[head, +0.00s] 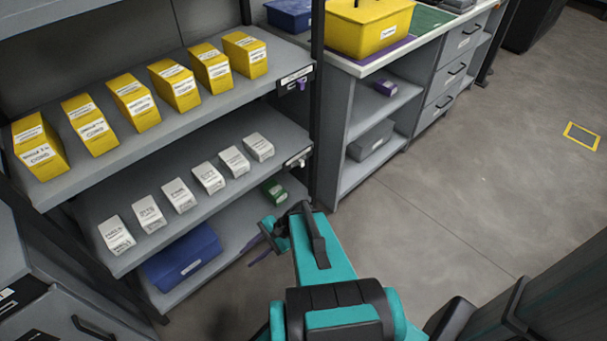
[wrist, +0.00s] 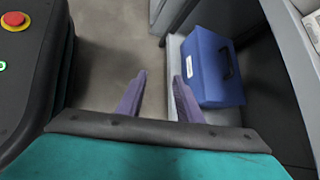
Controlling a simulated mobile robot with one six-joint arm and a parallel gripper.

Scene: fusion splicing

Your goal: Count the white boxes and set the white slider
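Several white boxes (head: 208,177) with printed labels stand in a slanting row on the middle shelf (head: 105,208) of the left rack, in the head view. A small pale piece with a dark part, which looks like the white slider (head: 299,161), sits at the right end of that shelf's front edge; its setting is too small to read. My gripper (head: 256,248) is low in front of the rack, apart from the boxes and the slider. In the wrist view, its two purple fingers (wrist: 160,76) are apart with nothing between them.
Yellow boxes (head: 175,85) line the upper shelf, which has a purple slider (head: 300,83) at its edge. A blue case (head: 183,256) lies on the bottom shelf, near a green item (head: 274,191). A counter (head: 345,66) stands to the right. Floor (head: 465,190) is clear.

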